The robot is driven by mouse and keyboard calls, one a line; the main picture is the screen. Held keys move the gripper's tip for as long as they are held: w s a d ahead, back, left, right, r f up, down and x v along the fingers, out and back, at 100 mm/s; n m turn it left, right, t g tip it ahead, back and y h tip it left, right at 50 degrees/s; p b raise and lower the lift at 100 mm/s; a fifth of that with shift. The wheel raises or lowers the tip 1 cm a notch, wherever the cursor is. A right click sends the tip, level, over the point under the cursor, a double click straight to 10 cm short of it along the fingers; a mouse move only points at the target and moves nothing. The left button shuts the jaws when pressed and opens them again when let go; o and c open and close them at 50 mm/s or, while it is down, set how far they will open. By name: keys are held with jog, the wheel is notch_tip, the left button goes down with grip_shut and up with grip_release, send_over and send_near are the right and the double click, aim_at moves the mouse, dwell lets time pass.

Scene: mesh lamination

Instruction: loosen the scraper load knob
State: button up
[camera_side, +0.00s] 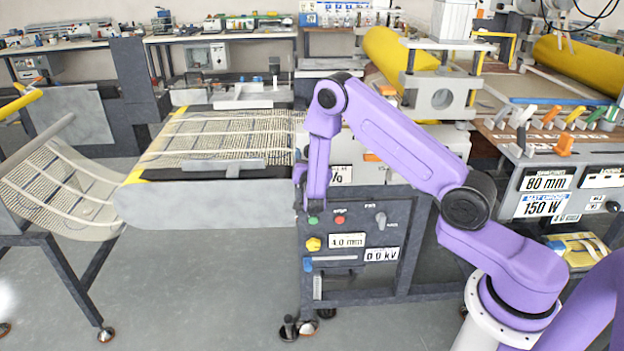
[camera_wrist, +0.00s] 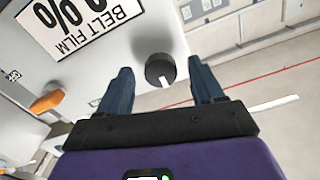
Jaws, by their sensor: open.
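In the wrist view a round black knob (camera_wrist: 160,69) with a white pointer mark stands out from a pale panel. It lies between the tips of my open gripper (camera_wrist: 162,78), with visible space on both sides in the picture. No contact shows, and I cannot tell how deep the fingers reach around it. No label naming the scraper load is readable.
A "BELT FILM" percent label (camera_wrist: 80,22) is beside the knob, and an orange lever (camera_wrist: 47,101) is farther left. In the side view a dark control panel (camera_side: 345,275) with buttons and displays stands below my gripper. A mesh-covered belt (camera_side: 215,140) extends left.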

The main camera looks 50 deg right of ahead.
jog(key=v, duration=1.5)
jog(key=shift+s+a, duration=0.25)
jog(key=shift+r, duration=0.1)
jog(key=s+d+r+m+g, duration=0.25)
jog(key=s+m+g, duration=0.3)
jog(key=m, duration=0.75)
jog(key=s+d+r+m+g, duration=0.1)
jog(key=s+r+m+g, duration=0.4)
jog(key=m, duration=0.8)
jog(key=s+a+m+g+y, duration=0.1)
jog(key=s+a+m+y, duration=0.3)
jog(key=s+m, duration=0.6)
jog(key=s+a+r+m+g+y, duration=0.1)
jog(key=s+a+m+y, duration=0.4)
jog(key=s+m+y, duration=0.4)
jog(key=shift+s+a+r+m, duration=0.3)
jog(key=shift+s+m, duration=0.25)
jog(key=shift+m, duration=0.75)
